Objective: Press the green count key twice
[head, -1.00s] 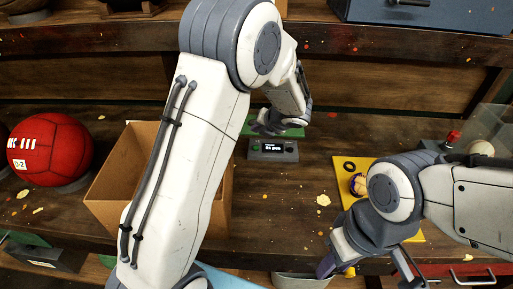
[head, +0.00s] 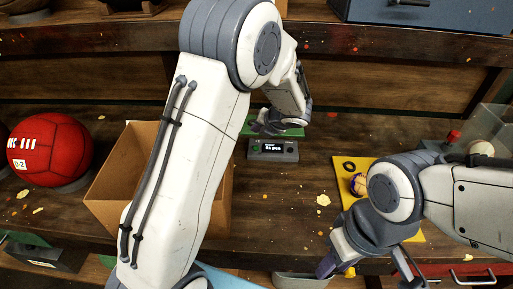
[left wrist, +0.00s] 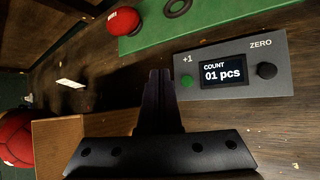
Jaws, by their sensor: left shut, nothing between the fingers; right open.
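The grey counter box (left wrist: 232,72) fills the upper right of the left wrist view. Its display (left wrist: 223,75) reads "COUNT 01 pcs". The green count key (left wrist: 186,82), marked +1, is at its left end, and the black ZERO key (left wrist: 266,70) at its right. My right gripper (head: 368,272) is open at the table's front edge.
A green board (left wrist: 195,18) carrying a red ball lies behind the box. An open cardboard box (head: 118,195) and a large red ball (head: 50,150) are to the left. A yellow mat (head: 345,178) with small items lies to the right.

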